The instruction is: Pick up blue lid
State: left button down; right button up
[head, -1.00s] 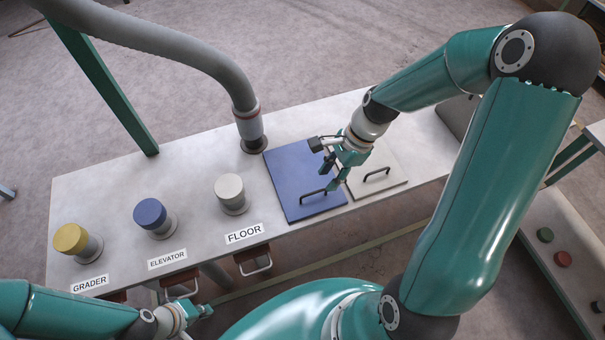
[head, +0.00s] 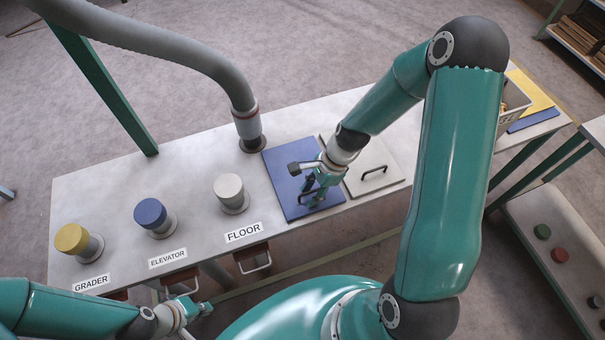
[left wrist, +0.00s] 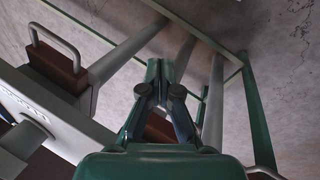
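The blue lid (head: 288,160) lies flat on the white bench, a square panel with a dark handle near its front edge. My right gripper (head: 313,196) is low over the lid's front part, pointing down at the handle. Its fingers and wrist hide much of the handle, so I cannot tell whether they have closed on it. My left gripper (head: 203,306) is in front of the bench at the lower left, away from the lid. In the left wrist view its fingertips (left wrist: 160,68) meet, with nothing between them.
A white lid (head: 387,157) with a dark handle lies right of the blue lid. Yellow (head: 71,238), blue (head: 150,212) and white (head: 228,187) capped stubs stand left on the bench (head: 110,190). A bin (head: 513,105) stands far right.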

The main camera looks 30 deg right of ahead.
grip_shut()
jog(key=shift+r, duration=0.1)
